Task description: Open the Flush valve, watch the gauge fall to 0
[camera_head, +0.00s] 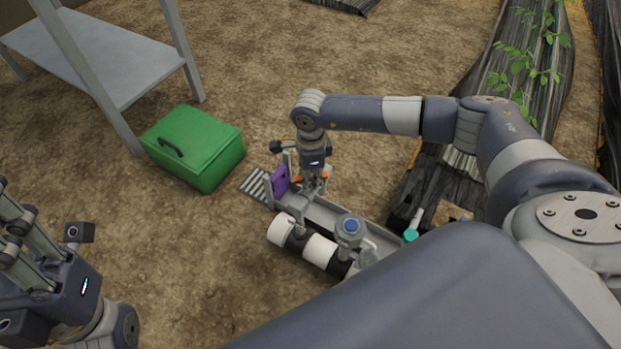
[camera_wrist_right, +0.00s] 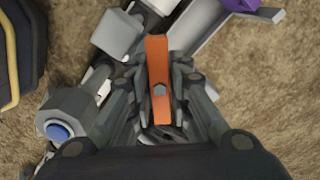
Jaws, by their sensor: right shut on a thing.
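The orange lever handle (camera_wrist_right: 158,75) of a valve lies between the fingers of my right gripper (camera_wrist_right: 160,115) in the right wrist view. The gripper is shut on it. In the head view my right gripper (camera_head: 314,183) reaches down over the skid (camera_head: 335,215), and bits of orange show at its fingers. Most of the valve body is hidden, and I can read no label. No gauge face can be made out. My left gripper (camera_head: 35,240) is at the left edge, away from the skid, and its fingertips are not clearly shown.
A purple part (camera_head: 280,180) stands at the skid's left end. White and black pipe (camera_head: 318,250) and a blue-capped fitting (camera_head: 348,228) lie in front. A green toolbox (camera_head: 194,146) and a grey metal table (camera_head: 60,50) stand at left. Plants grow on black sheeting at right.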

